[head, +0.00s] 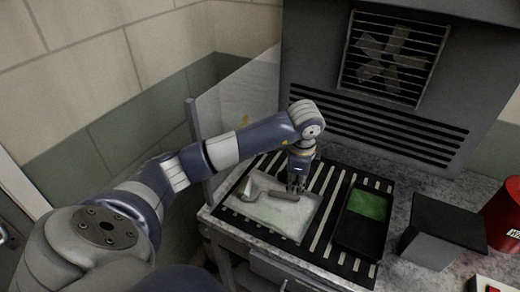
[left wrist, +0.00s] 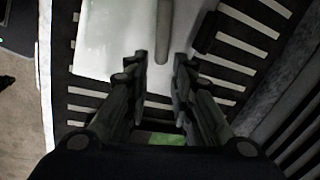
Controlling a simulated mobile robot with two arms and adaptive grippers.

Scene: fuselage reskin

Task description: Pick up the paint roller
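A tool with a grey rod-like handle (head: 284,195), which looks like the paint roller, lies on a pale sheet (head: 272,216) on the slatted table. Its far end, to the left, is thin and light and hard to make out. In the left wrist view the handle (left wrist: 163,30) points down the picture, toward the gap between my fingers. My left gripper (head: 297,187) points down close above the handle's right end. The left wrist view shows its two fingers (left wrist: 160,72) apart with nothing between the tips. My right gripper is not in view.
A black tray (head: 356,238) with a green surface (head: 368,205) stands right of the sheet. A dark angled box (head: 445,230) and a red can (head: 507,215) are further right. A clear upright panel (head: 240,110) and a vented grey cabinet (head: 400,130) bound the table.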

